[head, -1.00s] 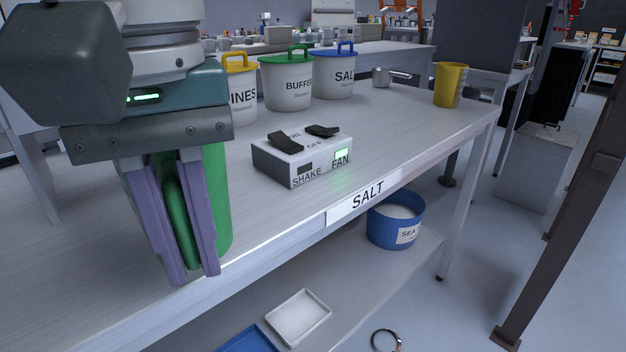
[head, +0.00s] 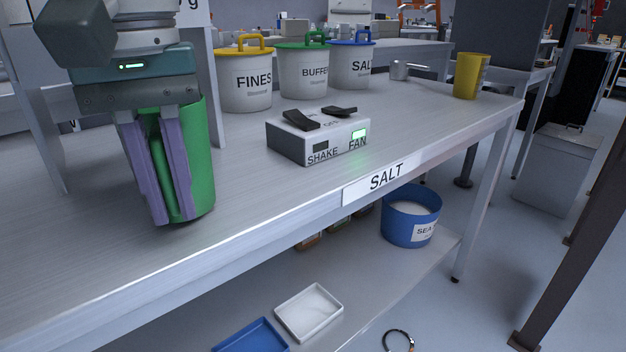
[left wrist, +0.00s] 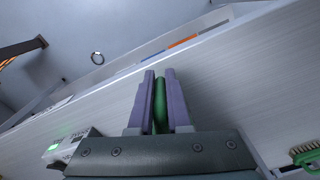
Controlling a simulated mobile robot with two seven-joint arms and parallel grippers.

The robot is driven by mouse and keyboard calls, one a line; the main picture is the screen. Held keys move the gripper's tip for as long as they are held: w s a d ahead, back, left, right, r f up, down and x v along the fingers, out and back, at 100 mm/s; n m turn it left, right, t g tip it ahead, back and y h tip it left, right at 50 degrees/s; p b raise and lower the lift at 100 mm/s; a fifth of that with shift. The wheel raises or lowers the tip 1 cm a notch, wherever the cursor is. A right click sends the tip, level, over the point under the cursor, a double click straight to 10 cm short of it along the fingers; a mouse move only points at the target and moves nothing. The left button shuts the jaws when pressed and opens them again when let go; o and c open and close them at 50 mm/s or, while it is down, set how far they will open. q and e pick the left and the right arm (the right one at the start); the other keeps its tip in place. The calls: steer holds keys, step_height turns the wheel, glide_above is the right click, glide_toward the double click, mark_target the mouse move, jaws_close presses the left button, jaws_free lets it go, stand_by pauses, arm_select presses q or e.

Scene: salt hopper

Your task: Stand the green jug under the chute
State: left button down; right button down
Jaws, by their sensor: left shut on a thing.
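My left gripper (head: 172,218) is shut on the handle of the green jug (head: 203,165), at the left of the head view. The jug is upright, its lower end in front of the bench top near the front edge. I cannot tell whether its base touches the bench. Fingers and wrist hide part of the jug. In the left wrist view, the green handle (left wrist: 160,105) shows between the two purple fingers (left wrist: 158,115). I cannot make out the chute in these frames. My right gripper is not in view.
A SHAKE/FAN switch box (head: 318,140) stands right of the jug. FINES (head: 247,92), BUFFER (head: 303,85) and SALT (head: 351,72) tubs line the back. A grey upright (head: 205,75) stands behind my gripper. A yellow cup (head: 470,76) is at the far right. Bare bench lies left of the box.

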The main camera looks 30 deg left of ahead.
arm_select(q)
steer(key=shift+w+a+b, duration=0.2)
steer(key=shift+w+a, duration=0.2)
steer(key=shift+a, duration=0.55)
steer(key=shift+w+a+b, duration=0.2)
steer(key=shift+w+a, duration=0.2)
steer(key=shift+a, duration=0.6)
steer(key=shift+w+a+b, duration=0.2)
steer(key=shift+w+a, duration=0.2)
steer(key=shift+a, duration=0.55)
steer(key=shift+f+b, duration=0.5)
steer(key=shift+f, duration=0.1)
steer(key=c, duration=0.8)
jaws_free()
